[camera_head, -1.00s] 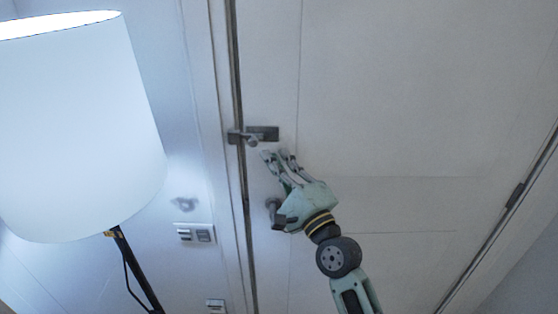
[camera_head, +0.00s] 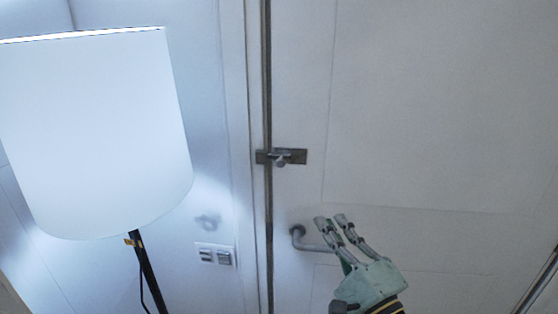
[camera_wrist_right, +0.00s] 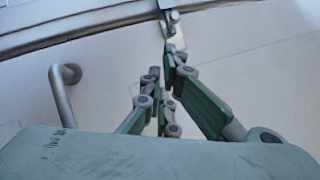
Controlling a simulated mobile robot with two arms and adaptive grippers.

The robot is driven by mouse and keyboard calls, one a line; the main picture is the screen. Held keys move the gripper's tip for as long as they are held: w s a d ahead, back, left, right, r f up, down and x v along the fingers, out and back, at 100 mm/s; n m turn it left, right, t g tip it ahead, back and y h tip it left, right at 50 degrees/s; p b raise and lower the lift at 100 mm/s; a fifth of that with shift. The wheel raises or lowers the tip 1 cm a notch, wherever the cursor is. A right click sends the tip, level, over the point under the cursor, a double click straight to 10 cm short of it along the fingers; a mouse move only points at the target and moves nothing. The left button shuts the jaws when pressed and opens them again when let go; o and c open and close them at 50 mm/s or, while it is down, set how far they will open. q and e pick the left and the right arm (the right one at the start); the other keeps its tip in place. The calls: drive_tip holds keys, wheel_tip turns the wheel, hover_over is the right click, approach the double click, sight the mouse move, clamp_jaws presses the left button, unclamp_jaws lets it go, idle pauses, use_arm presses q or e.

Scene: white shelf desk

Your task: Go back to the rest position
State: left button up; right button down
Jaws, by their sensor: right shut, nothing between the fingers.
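My right gripper (camera_head: 333,220) is shut and empty, in front of the white door (camera_head: 420,110) at the lower middle of the head view. Its fingers point up and left. They are apart from the metal latch (camera_head: 290,156), which sits higher at the door's left edge. The grey door handle (camera_head: 298,233) is just left of the fingertips. In the right wrist view the handle (camera_wrist_right: 62,92) is at the left, and the latch (camera_wrist_right: 172,30) shows at the top beyond the fingers (camera_wrist_right: 168,75). My left gripper is not in view.
A floor lamp with a large white shade (camera_head: 95,130) and a black pole (camera_head: 149,270) stands at the left. Light switches (camera_head: 214,256) are on the wall between lamp and door. The area right of my gripper is bare door surface.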

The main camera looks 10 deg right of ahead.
drive_tip(key=s+a+f+n+g, duration=0.2)
drive_tip(key=s+f+n+g, duration=0.2)
drive_tip(key=f+n, duration=0.3)
drive_tip(key=s+a+f+n+g, duration=0.3)
drive_tip(key=f+n+g, duration=0.1)
drive_tip(key=f, duration=0.6)
drive_tip(key=s+d+f+n+g+h, duration=0.3)
drive_tip(key=s+d+f+n+g, duration=0.15)
drive_tip(key=s+f, duration=0.35)
drive_tip(key=s+d+f+n+g+h, duration=0.2)
drive_tip(key=s+d+f+n+g, duration=0.3)
drive_tip(key=s, duration=0.5)
wheel_tip(320, 180, down, 27)
drive_tip(key=s+a, duration=0.1)
drive_tip(key=s, duration=0.1)
drive_tip(key=s+d+f+g, duration=0.2)
drive_tip(key=s+f, duration=1.4)
drive_tip(key=s, duration=0.1)
drive_tip(key=shift+d+h, duration=0.4)
